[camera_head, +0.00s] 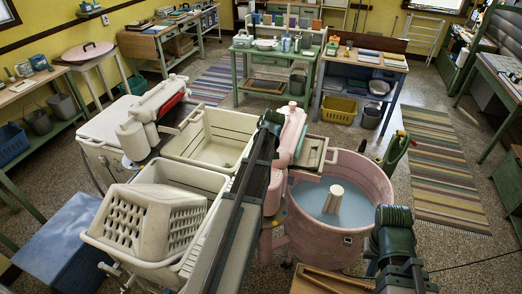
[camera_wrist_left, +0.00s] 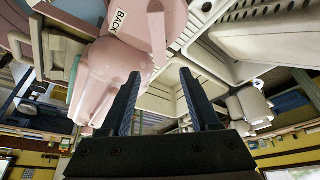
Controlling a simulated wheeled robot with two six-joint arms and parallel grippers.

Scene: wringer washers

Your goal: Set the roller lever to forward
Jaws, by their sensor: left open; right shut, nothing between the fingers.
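The pink wringer (camera_head: 289,140) stands beside the pink round washer tub (camera_head: 366,170), partly hidden by my left arm in the head view. The left wrist view shows its pink housing (camera_wrist_left: 105,75) close up, with a "BACK" label (camera_wrist_left: 118,20). A thin pink piece (camera_wrist_left: 157,38) stands out near the label; I cannot tell for sure that it is the roller lever, or its setting. My left gripper (camera_wrist_left: 160,74) is open and empty, its fingertips close to the housing. My right gripper (camera_head: 412,270) is shut and empty, low at the right, in front of the tub.
A cream double tub (camera_head: 212,140) with a ribbed basket (camera_head: 150,220) lies left of my left arm. A second, cream wringer (camera_head: 150,115) stands behind it. A green handle-like thing (camera_head: 396,152) is right of the pink tub. Floor by the striped rug (camera_head: 445,180) is free.

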